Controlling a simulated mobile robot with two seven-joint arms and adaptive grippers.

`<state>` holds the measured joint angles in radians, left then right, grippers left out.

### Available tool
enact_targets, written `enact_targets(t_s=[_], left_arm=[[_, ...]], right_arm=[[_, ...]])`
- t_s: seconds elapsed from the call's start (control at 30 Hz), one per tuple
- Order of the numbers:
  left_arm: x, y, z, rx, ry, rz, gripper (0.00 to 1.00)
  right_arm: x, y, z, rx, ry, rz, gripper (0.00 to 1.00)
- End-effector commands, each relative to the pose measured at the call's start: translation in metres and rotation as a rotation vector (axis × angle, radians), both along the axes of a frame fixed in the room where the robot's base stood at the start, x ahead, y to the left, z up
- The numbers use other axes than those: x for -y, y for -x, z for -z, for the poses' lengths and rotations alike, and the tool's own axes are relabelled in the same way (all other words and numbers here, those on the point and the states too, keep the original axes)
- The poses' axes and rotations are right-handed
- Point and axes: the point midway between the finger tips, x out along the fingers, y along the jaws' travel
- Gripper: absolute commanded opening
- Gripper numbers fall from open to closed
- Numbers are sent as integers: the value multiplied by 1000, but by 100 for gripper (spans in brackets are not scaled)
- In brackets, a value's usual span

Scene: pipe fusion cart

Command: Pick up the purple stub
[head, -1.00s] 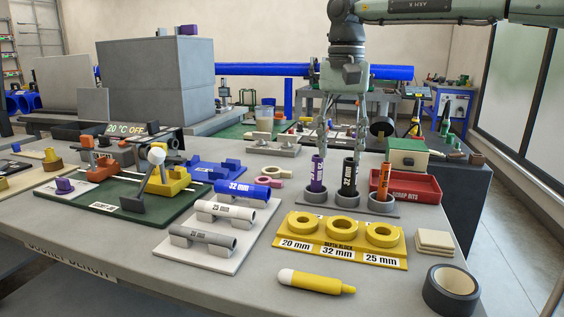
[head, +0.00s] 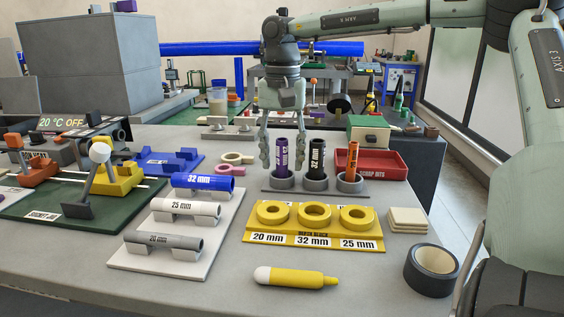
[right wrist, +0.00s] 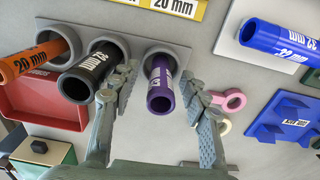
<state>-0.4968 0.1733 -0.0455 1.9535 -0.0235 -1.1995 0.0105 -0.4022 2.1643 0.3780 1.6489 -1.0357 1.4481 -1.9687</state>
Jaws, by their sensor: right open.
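The purple stub (head: 282,157) stands upright in the left one of three grey ring holders (head: 282,181). In the right wrist view the purple stub (right wrist: 161,92) shows its open end and a white label. My right gripper (head: 283,166) is open and comes down over it. One finger is on each side of the stub, and in the right wrist view my right gripper (right wrist: 160,78) shows gaps between the fingers and the stub. One finger lies between the purple stub and the black stub (right wrist: 86,79). My left gripper is not seen.
The black stub (head: 316,158) and an orange stub (head: 352,159) stand in the other holders. A red scrap tray (head: 388,167) is behind right. A yellow depth block (head: 291,239) lies in front. Pink and cream rings (head: 235,157) lie to the left.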

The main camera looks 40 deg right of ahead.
Motion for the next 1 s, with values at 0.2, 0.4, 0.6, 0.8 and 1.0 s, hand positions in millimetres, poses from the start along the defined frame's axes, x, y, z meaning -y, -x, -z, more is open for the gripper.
enact_targets(t_s=[0.2,0.4,0.6,0.8,1.0], left_arm=[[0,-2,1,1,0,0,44],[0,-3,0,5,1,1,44],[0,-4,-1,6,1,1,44],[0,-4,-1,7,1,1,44],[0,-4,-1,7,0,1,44]], right_arm=[[0,0,1,0,0,0,45],[0,0,1,0,0,0,20],[0,0,0,0,0,0,5],[0,0,0,0,0,0,4],[0,-1,-12,2,0,1,4]])
